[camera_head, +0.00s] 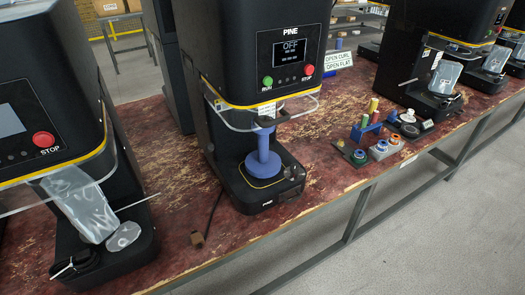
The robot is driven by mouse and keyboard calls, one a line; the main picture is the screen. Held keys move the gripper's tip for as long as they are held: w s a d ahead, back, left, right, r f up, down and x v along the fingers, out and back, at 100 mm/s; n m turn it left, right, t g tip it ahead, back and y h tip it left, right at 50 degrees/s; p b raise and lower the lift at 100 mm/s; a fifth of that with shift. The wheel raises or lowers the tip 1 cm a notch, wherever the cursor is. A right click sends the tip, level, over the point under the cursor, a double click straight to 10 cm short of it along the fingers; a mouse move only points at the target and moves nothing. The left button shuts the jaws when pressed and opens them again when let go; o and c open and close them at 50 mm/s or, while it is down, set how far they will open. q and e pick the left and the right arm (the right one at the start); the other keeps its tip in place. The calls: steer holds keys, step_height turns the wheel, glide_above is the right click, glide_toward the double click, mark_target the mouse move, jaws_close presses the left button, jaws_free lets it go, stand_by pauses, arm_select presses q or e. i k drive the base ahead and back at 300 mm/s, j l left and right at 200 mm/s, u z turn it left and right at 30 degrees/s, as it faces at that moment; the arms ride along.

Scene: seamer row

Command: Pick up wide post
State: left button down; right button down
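A blue post (263,160) with a wide round foot stands upright on the black base of the middle PINE machine (262,70), under its clear guard. I cannot tell which of these pieces is the wide post. Neither of my grippers is in view.
Similar black machines stand at the left (45,90) and right (430,50). Several small parts, including white blocks with coloured rings (380,148), lie near the front edge.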

mark_target(264, 163)
steer(key=i+l+u, duration=0.25)
steer(key=u, duration=0.15)
steer(key=i+l+u, duration=0.2)
steer(key=l+u, duration=0.2)
steer(key=l, duration=0.1)
